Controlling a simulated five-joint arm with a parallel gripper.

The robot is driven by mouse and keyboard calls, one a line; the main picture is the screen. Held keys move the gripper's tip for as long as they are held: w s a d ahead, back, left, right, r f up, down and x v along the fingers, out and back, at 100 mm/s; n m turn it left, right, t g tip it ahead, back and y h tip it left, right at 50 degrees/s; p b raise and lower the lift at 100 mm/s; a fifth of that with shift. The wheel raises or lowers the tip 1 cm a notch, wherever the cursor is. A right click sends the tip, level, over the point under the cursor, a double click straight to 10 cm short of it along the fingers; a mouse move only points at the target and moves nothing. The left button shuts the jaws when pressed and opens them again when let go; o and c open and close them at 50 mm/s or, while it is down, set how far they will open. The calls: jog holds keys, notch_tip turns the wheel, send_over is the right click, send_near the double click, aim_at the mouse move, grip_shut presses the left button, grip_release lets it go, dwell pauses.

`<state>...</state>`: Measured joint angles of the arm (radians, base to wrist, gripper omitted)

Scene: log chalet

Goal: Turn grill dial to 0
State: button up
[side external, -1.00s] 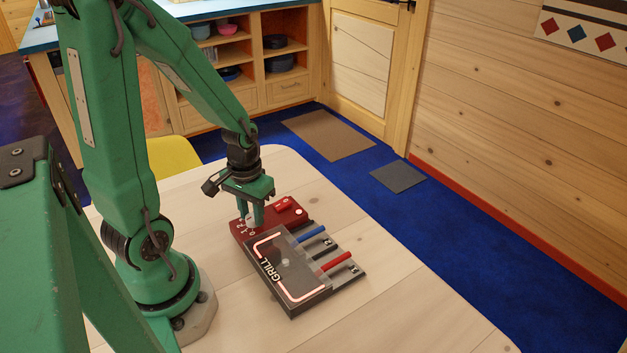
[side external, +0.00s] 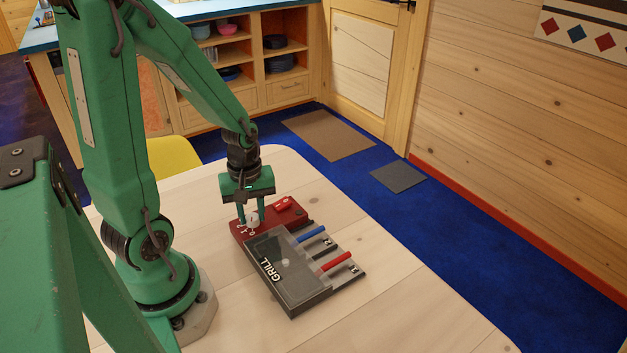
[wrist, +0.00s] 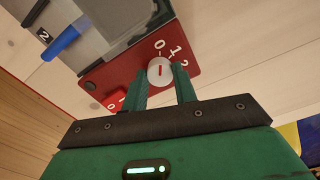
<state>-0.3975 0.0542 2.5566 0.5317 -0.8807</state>
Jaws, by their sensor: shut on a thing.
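The grill (side external: 288,275) lies on the pale wooden table, its dark glass plate unlit. Its red control panel (side external: 237,232) is at the end nearer my arm and carries the white dial (side external: 252,220). I cannot tell for certain which number the mark points to. My gripper (side external: 251,215) points down over the panel, its two fingers on either side of the dial, shut on it. The fingers (wrist: 161,78) partly hide the panel.
The blue handle (side external: 312,234) and red handle (side external: 336,261) stick out to the right of the grill. A red rocker switch (side external: 283,204) sits on the panel beside the dial. The table (side external: 410,305) is clear at the right and front. A yellow chair (side external: 174,155) stands behind.

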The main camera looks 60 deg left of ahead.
aim_at(252, 216)
jog(key=shift+w+n, duration=0.1)
jog(key=shift+n, duration=0.3)
jog(key=o, duration=1)
jog(key=shift+r, duration=0.15)
jog(key=shift+r, duration=3.8)
jog(key=d+r+m+t, duration=0.2)
jog(key=d+r+m, duration=0.1)
jog(key=r+m, duration=0.1)
jog(key=d+r+m+t, duration=0.1)
jog(key=d+r+m, duration=0.2)
jog(key=m, duration=0.3)
jog(key=d+r+m+t, duration=0.2)
jog(key=d+r+m, duration=0.1)
jog(key=r+m, duration=0.2)
jog(key=shift+d+r+t, duration=0.1)
jog(key=shift+d+t, duration=0.15)
jog(key=shift+t, duration=0.05)
